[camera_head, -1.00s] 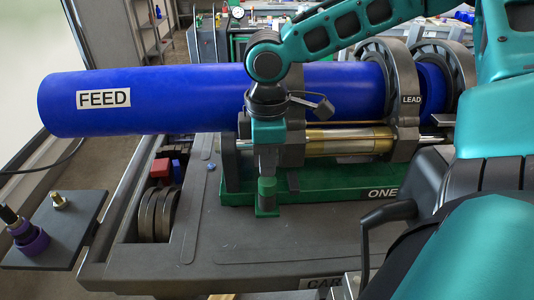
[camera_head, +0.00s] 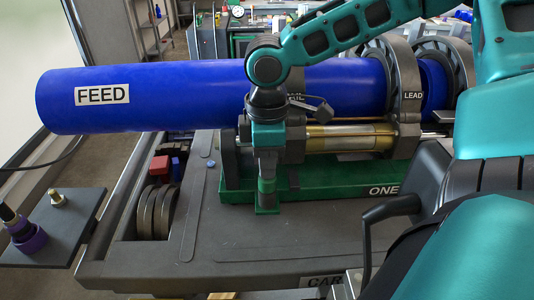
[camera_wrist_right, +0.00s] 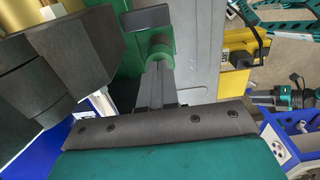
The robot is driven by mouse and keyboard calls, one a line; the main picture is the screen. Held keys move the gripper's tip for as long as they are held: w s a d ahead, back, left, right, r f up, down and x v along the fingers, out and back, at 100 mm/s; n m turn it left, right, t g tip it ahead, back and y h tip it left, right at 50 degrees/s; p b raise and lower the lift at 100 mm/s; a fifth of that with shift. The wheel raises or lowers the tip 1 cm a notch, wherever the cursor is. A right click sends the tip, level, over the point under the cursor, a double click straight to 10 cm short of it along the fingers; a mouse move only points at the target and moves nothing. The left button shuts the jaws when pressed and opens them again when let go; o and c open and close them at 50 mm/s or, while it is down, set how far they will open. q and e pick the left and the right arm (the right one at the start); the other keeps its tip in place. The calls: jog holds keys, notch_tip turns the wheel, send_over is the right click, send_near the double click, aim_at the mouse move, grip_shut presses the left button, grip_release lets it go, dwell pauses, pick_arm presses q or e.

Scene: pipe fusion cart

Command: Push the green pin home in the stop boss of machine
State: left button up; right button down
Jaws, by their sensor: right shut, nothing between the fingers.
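The machine's green base (camera_head: 335,185), marked ONE, stands on the grey cart. A green pin (camera_head: 266,185) stands upright at the front left of the base, above a green stop boss (camera_head: 267,204). My right gripper (camera_head: 267,172) points straight down over the pin with its fingers shut and nothing between them. Its tips are at the pin's top; I cannot tell whether they touch. In the right wrist view the shut grey fingers (camera_wrist_right: 160,72) reach to the round green pin (camera_wrist_right: 160,47). How deep the pin sits is unclear. My left gripper is out of view.
A long blue pipe (camera_head: 205,95) marked FEED lies through the clamps, just behind my right gripper. Grey rings (camera_head: 158,212) sit in a cart slot at left. A side shelf (camera_head: 62,225) holds fittings. The cart top in front of the base is clear.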

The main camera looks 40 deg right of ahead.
jog(key=shift+r+p, duration=1.25)
jog(key=shift+p, duration=0.15)
jog(key=shift+r, duration=0.3)
jog(key=shift+r+p, duration=0.45)
jog(key=shift+r, duration=1.4)
